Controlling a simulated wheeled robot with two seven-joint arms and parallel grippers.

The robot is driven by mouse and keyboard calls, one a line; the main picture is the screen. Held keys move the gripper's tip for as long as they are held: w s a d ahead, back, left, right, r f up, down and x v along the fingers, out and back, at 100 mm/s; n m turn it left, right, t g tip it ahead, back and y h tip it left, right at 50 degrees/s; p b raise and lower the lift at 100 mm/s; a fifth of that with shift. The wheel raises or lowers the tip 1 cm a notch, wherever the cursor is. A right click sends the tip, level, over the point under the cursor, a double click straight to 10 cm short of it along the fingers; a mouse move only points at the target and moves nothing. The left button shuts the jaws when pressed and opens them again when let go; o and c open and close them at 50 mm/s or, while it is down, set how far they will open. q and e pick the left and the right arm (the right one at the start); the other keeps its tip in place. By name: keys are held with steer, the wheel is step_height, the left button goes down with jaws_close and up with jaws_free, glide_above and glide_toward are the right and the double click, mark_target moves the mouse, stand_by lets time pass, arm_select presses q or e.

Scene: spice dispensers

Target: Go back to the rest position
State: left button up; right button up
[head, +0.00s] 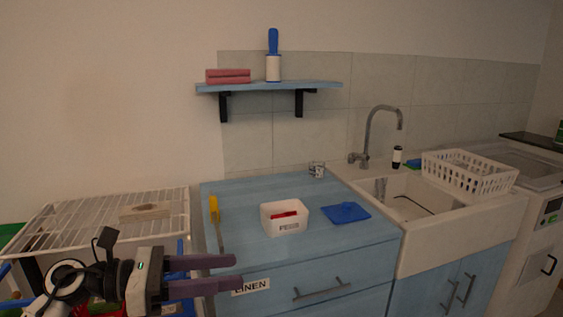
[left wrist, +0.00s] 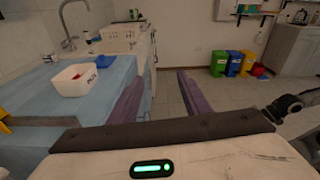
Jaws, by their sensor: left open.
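My left gripper (head: 238,272) is open and empty in the head view, in front of the blue cabinet's left drawer front. Its two purple fingers point right, one above the other in the picture. In the left wrist view the fingers of this gripper (left wrist: 160,92) stand wide apart with only floor between them. A dark gripper at the right edge of the left wrist view (left wrist: 290,108) looks like my right one; its jaws are too small to read. The right gripper does not show in the head view.
A white box (head: 285,218) with a red item stands on the blue counter (head: 245,195), beside a blue cloth (head: 346,212). A yellow-handled tool (head: 214,210) lies at the counter's left. A white wire rack (head: 75,225) is at left. Bins (left wrist: 233,63) stand across open floor.

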arm_select(q)
steer(key=s+a+f+m+t+y, duration=0.15)
steer(key=f+m+t+y, duration=0.25)
steer(key=f+m, duration=0.55)
steer(key=s+a+f+m+t+y, duration=0.1)
steer(key=a+f+m+t+y, duration=0.25)
steer(key=m, duration=1.15)
steer(key=s+a+f+m+t+y, duration=0.2)
steer(key=f+m+t+y, duration=0.15)
steer(key=f+m, duration=0.6)
steer(key=s+d+f+n+g+y, duration=0.1)
steer(key=s+f+n+g, duration=0.6)
steer(key=s+f, duration=0.8)
steer(key=s+n+y, duration=0.1)
steer(key=s+n, duration=0.1)
steer(key=s, duration=0.1)
steer(key=shift+s+f+g, duration=0.25)
steer(key=shift+f+g, duration=0.05)
steer(key=shift+f, duration=0.1)
